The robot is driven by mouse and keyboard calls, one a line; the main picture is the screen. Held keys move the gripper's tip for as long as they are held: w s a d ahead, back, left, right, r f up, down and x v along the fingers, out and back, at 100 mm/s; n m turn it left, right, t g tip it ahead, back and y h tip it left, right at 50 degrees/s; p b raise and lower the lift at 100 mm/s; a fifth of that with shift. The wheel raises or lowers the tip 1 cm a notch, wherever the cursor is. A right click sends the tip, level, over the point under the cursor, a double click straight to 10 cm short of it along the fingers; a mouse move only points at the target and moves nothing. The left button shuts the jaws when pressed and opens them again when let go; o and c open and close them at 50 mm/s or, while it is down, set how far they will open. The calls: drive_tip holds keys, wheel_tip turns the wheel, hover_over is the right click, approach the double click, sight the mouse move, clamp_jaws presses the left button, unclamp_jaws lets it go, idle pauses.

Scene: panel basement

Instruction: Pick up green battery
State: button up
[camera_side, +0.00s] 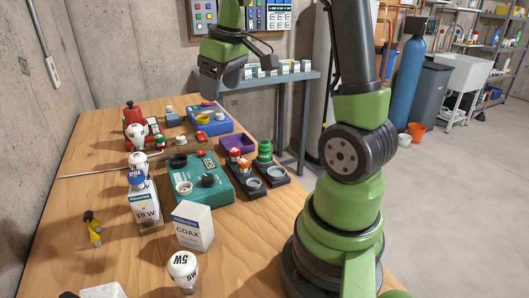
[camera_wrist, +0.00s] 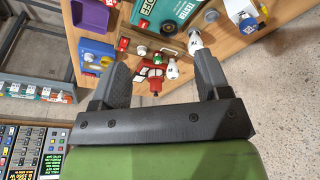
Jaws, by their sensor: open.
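The green battery (camera_side: 264,151) stands upright in a dark holder with round recesses, right of the teal tester, in the side view. I cannot pick it out with certainty in the wrist view. My gripper (camera_side: 208,92) is raised above the back of the table, to the left of and higher than the battery, apart from it. In the wrist view, my gripper (camera_wrist: 162,78) has its two dark fingers spread wide with nothing held between them.
The teal tester (camera_side: 198,178), purple bin (camera_side: 237,146) and blue device (camera_side: 209,123) are near the battery. Bulbs, a COAX box (camera_side: 192,226) and a red device (camera_side: 135,122) crowd the wooden table (camera_side: 60,225). A grey shelf (camera_side: 270,78) stands behind.

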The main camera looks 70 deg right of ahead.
drive_tip(key=d+f+g, duration=0.2)
drive_tip(key=d+f, duration=0.4)
drive_tip(key=d, duration=0.2)
drive_tip(key=n+g, duration=0.1)
drive_tip(key=n, duration=0.1)
approach(265, 151)
drive_tip(key=shift+w+d+f+y, duration=0.15)
drive_tip(key=shift+d+f+y, duration=0.1)
drive_tip(key=shift+d, duration=0.35)
drive_tip(key=shift+w+d+f+y, duration=0.15)
drive_tip(key=shift+d+f, duration=0.1)
drive_tip(key=shift+d, duration=0.35)
wheel_tip(265, 151, down, 4)
drive_tip(key=shift+s+f, duration=0.1)
drive_tip(key=shift+f, duration=2.95)
drive_tip(key=shift+c, duration=0.5)
drive_tip(key=c, duration=1)
